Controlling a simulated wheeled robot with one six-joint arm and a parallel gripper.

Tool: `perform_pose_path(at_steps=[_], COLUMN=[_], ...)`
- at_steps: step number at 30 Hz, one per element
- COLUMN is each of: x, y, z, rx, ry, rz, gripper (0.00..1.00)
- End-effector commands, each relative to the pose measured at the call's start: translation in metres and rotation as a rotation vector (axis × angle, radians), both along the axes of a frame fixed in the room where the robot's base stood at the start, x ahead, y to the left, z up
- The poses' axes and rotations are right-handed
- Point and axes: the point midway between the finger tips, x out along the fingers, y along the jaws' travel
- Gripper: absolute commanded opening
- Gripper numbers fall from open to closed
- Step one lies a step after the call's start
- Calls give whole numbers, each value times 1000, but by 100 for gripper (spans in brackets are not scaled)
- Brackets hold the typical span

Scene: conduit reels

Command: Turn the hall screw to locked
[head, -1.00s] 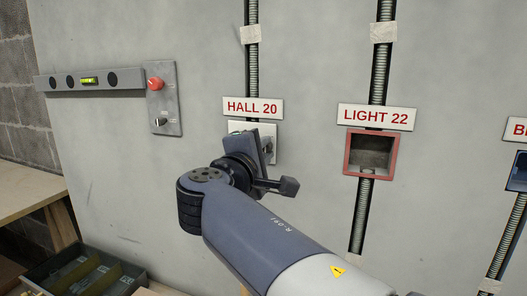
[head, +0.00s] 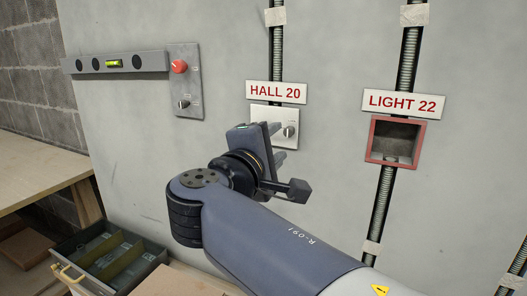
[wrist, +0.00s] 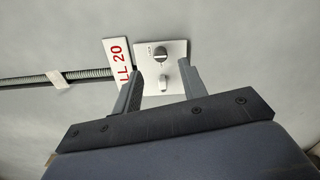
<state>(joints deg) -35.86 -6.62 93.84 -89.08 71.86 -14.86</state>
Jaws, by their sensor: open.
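The HALL 20 sign (head: 276,92) is on the grey wall above a pale plate (head: 259,113). A small silver knob (head: 289,131) sits on the plate's right part. The gripper hides the plate's lower left in the head view.
A red-framed box (head: 368,140) under the LIGHT 22 sign (head: 404,104) is to the right. A panel with a red knob (head: 179,66) and a bar with a level (head: 113,63) are left. A divided tray (head: 110,262) and a wooden table (head: 35,180) stand lower left.

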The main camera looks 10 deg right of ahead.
Motion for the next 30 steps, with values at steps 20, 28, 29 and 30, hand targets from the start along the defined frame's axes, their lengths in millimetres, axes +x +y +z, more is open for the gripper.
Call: perform_pose_path(at_steps=[20, 28, 29, 30], x=[-40, -39, -38, -36], y=[29, 28, 27, 26], z=[0, 0, 0, 0], rx=[-1, 0, 0, 0], ry=[-1, 0, 0, -1], rz=[-1, -2, -2, -3], gripper=[40, 40, 40, 40])
